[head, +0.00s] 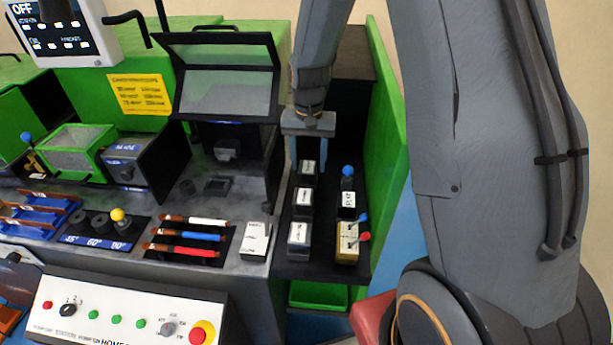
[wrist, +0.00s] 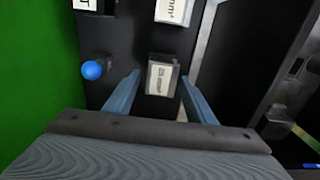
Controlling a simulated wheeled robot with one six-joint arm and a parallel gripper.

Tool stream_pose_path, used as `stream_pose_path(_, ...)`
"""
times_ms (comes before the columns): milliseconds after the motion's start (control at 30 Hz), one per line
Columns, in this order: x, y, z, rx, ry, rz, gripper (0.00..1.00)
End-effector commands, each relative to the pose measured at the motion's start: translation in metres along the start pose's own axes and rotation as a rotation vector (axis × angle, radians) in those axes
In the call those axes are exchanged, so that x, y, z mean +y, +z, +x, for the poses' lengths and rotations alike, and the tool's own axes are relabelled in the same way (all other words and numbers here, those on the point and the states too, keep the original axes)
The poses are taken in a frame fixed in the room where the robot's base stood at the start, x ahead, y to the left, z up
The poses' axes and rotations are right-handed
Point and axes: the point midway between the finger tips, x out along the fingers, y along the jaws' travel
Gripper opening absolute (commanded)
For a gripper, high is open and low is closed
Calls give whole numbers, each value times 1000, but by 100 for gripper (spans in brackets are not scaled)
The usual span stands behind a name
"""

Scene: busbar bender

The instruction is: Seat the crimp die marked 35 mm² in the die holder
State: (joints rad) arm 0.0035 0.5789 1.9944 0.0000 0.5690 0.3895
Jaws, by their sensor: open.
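Three grey blocks with white labels, which look like the crimp dies, stand in a column on the black shelf: a back one (head: 307,172), a middle one (head: 302,201) and a front one (head: 298,238). Their numbers are too small to read in the head view. My gripper (head: 308,158) points down at the back die, open. In the wrist view, its fingers (wrist: 160,78) stand on either side of a labelled die (wrist: 162,76), with gaps; the number is unclear. A dark square fitting (head: 217,185) below the raised clear guard may be the die holder.
Right of the dies stand a blue-knobbed piece (head: 347,198) and a yellowish block (head: 347,243) with blue and red knobs. The blue knob (wrist: 92,70) is close beside one finger. The guard (head: 225,90) and green side panel (head: 388,130) flank the shelf.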

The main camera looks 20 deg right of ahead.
Motion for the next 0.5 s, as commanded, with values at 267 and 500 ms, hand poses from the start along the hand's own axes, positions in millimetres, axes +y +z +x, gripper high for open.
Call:
stream_pose_path(267,0,0,18,0,0,0,50)
stream_pose_path(500,0,0,17,0,0,0,50)
